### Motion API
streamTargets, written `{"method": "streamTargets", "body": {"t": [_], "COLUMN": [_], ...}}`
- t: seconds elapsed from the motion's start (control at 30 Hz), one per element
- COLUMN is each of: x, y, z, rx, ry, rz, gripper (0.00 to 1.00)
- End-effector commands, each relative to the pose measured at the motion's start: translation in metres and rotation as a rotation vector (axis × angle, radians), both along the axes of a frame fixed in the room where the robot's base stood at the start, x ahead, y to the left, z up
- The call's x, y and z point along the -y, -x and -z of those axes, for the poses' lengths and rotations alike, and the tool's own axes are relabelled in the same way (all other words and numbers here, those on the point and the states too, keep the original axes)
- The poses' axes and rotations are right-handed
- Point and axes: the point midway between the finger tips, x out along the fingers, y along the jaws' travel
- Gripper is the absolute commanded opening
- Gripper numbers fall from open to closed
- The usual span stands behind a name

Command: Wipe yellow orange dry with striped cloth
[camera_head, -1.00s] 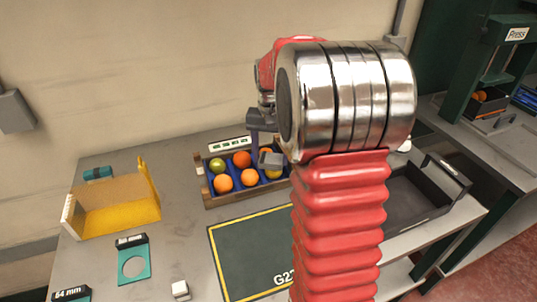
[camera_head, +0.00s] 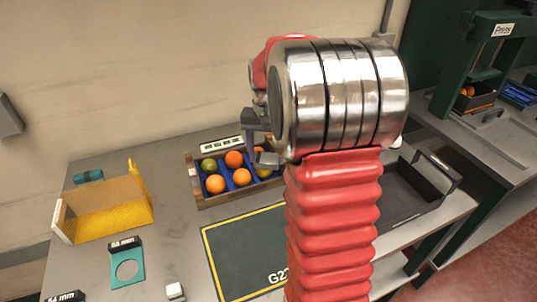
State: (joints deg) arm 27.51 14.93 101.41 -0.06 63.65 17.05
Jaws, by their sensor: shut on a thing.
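The yellow orange (camera_head: 264,173) is at the right end of the fruit crate (camera_head: 230,197), with only a small part of it showing below a grey finger. My gripper (camera_head: 260,150) reaches down over that end of the crate and appears shut on the yellow orange. My own arm and the fingers hide most of the grip. I cannot make out the striped cloth. A small white patch shows at the right edge of my arm, too little to identify.
Several other fruits, mostly orange and one greenish (camera_head: 208,165), sit in the blue-lined crate. A yellow bin (camera_head: 105,212) stands left, a teal ring gauge (camera_head: 127,268) before it. A dark mat (camera_head: 240,245) lies in front; a black tray (camera_head: 408,200) is right, partly behind my arm.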

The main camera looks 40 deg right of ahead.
Motion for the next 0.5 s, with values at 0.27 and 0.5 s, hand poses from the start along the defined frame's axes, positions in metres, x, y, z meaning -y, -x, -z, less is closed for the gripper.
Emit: {"method": "streamTargets", "body": {"t": [0.27,0.5], "x": [-0.009,-0.015], "y": [-0.009,-0.015], "z": [0.0,0.0], "rx": [0.0,0.0], "ry": [0.0,0.0], "rz": [-0.001,-0.001], "gripper": [0.36,0.36]}}
